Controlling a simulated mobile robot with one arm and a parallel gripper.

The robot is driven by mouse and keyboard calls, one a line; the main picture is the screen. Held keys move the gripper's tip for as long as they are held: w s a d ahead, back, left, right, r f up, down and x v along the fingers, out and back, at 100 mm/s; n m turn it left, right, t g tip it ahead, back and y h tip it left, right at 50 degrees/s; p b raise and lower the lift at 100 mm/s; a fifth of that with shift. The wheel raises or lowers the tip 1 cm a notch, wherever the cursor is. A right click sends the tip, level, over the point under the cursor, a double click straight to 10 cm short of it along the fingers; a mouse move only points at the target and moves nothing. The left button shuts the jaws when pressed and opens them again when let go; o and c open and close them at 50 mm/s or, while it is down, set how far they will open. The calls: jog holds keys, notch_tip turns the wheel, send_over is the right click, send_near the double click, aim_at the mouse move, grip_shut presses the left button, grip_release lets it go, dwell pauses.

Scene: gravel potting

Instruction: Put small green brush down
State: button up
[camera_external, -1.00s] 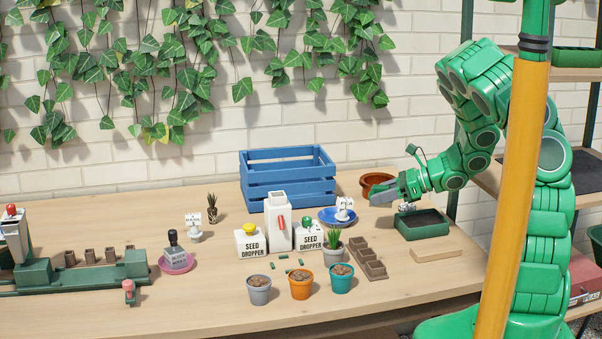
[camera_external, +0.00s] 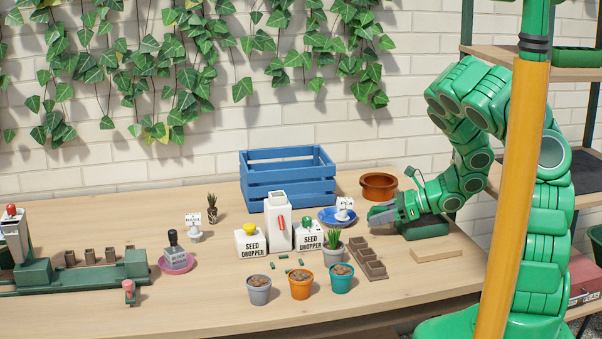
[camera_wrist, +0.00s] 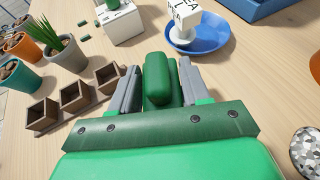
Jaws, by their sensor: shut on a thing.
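My gripper (camera_external: 374,218) is low over the table, just left of the dark green tray (camera_external: 428,232), which my arm partly hides. In the wrist view my gripper (camera_wrist: 160,88) is shut on a rounded dark green piece, the small green brush (camera_wrist: 160,78), held between the grey fingers. The brush's bristles do not show. I cannot tell whether it touches the table.
A blue saucer (camera_wrist: 210,44) with a white sign stands just ahead. Brown seedling pots (camera_external: 370,262) stand in front, and a terracotta dish (camera_external: 378,186) behind. A wooden block (camera_external: 436,254) lies at the right. Bare tabletop shows around the fingers.

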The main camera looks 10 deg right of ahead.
jog(key=shift+f, duration=0.45)
